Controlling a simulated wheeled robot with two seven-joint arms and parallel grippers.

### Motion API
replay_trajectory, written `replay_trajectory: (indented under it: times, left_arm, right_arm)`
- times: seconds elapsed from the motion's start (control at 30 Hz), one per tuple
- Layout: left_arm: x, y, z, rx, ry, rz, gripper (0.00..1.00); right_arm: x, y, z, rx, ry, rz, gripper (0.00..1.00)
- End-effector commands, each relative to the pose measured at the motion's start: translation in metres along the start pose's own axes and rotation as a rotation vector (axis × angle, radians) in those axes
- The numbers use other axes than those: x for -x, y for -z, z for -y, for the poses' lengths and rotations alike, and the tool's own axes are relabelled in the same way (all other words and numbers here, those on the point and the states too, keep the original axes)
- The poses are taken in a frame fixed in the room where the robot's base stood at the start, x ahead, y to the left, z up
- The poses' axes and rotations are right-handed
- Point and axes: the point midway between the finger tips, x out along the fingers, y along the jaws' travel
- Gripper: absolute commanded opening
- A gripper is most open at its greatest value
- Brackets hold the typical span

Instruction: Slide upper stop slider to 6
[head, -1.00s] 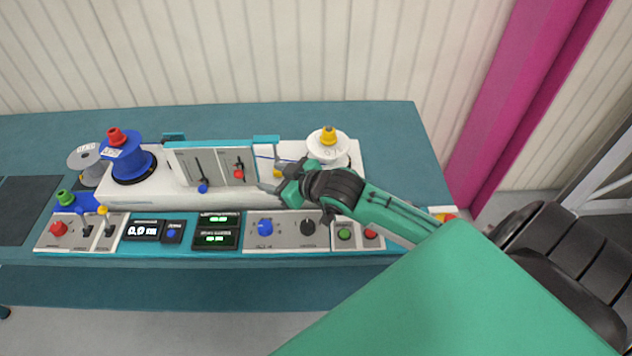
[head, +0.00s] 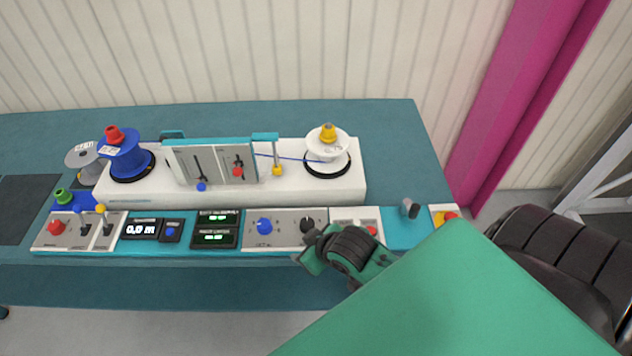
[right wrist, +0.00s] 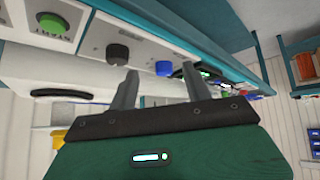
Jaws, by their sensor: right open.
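The upright slider panel (head: 218,153) stands on the white machine body and carries two vertical sliders. The left slider has a blue knob (head: 201,187) low in its slot. The right slider has a red knob (head: 238,171) around the middle. The labels and scale figures are too small to read, so I cannot tell which is the upper stop. My right gripper (head: 303,254) is at the front edge of the console, below and right of the panel, apart from both knobs. In the right wrist view its fingers (right wrist: 160,82) are spread and empty. My left gripper is not in view.
A blue reel (head: 125,158) stands left of the panel and a white reel (head: 328,150) right. A yellow-tipped post (head: 277,170) is close beside the panel. The front console has a blue knob (head: 264,227) and a black knob (head: 307,224). A green START button (right wrist: 55,32) shows in the wrist view.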

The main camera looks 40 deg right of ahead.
Motion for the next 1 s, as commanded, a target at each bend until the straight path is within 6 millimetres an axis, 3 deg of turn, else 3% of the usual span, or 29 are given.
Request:
replay_trajectory:
  times: [0.23,0.5,1.0]
  left_arm:
    - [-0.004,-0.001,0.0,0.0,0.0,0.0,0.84]
    - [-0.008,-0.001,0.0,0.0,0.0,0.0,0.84]
    - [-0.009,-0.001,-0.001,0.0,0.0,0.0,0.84]
  right_arm:
    - [-0.016,-0.048,0.01,-0.033,-0.01,0.12,0.5]
    - [-0.052,-0.075,0.008,-0.042,-0.016,0.154,0.5]
    - [-0.065,-0.087,0.007,-0.046,-0.017,0.165,0.5]
